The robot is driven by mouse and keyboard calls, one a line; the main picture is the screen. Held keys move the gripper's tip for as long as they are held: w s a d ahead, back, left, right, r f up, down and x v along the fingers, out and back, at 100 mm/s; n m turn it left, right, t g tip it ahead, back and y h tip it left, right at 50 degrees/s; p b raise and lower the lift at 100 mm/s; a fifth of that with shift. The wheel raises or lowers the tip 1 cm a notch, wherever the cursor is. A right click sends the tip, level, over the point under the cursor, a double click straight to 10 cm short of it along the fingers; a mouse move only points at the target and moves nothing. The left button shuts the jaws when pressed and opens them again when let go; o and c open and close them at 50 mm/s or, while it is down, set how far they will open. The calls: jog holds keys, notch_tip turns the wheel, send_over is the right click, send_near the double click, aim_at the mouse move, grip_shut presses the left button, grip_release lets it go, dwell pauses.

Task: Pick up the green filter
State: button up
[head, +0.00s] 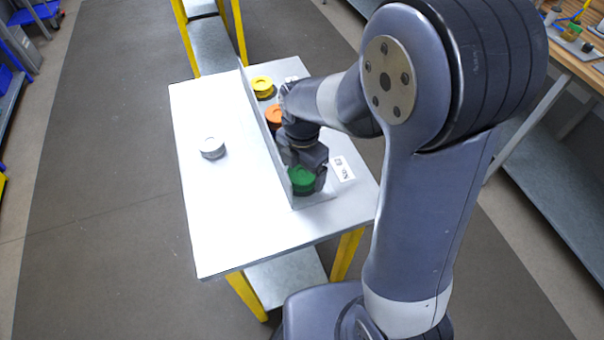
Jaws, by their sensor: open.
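The green filter (302,181) is a short round piece near the front right of the white table (225,225), standing beside the upright grey divider. My gripper (306,177) points down right over it, with the fingers at its sides. The gripper is open. Its body hides the top and back of the filter. I cannot tell whether the fingers touch it.
The thin grey divider (260,121) runs along the table just left of the gripper. An orange filter (273,114) and a yellow filter (262,85) stand behind the green one.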

jog(key=c, duration=1.1)
jog(key=shift+o, duration=0.2)
